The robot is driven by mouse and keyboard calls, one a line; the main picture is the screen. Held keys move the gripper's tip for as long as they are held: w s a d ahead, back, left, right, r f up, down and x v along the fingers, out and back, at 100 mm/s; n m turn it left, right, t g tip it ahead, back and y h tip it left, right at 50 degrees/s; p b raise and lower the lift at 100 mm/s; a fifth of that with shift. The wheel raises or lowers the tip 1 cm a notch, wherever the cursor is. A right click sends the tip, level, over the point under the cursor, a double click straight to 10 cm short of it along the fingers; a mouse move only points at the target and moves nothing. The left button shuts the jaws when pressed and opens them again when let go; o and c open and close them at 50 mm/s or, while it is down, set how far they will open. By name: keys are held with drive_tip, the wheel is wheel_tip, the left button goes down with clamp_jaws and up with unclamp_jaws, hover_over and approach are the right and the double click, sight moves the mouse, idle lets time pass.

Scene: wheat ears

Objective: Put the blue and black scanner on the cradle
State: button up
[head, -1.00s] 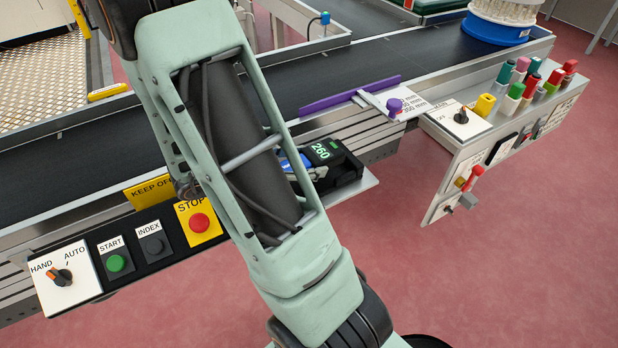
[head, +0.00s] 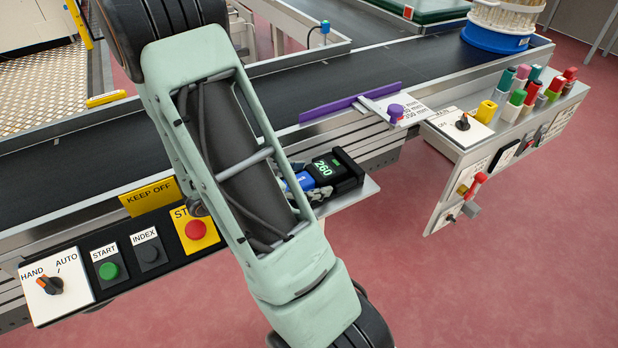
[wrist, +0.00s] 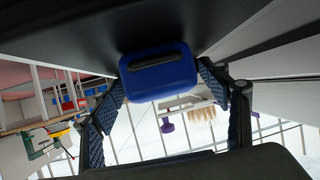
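The scanner (head: 334,173) has a black end with a green 260 display and a blue part (head: 303,182) toward my arm. It is at a small grey shelf (head: 362,194) on the front of the conveyor. In the wrist view, the blue part (wrist: 158,72) with a dark slot sits between the fingertips of my gripper (wrist: 160,78), which appear to touch both its sides. In the head view my arm hides most of the gripper. I cannot make out the cradle apart from the shelf and the black body, nor whether the scanner touches the shelf.
The conveyor (head: 395,62) runs behind, with a purple bar (head: 350,102) along it. The control panel with the red stop button (head: 196,230) is left of the shelf. A station with several coloured cylinders (head: 517,97) is at right. Open floor lies in front.

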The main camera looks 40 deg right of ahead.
sight(304, 179)
drive_tip(key=shift+r, duration=0.1)
drive_tip(key=shift+a+r, duration=0.15)
drive_tip(key=shift+a, duration=0.1)
drive_tip(key=p+v, duration=0.2)
drive_tip(key=v, duration=0.5)
drive_tip(key=shift+p, duration=0.4)
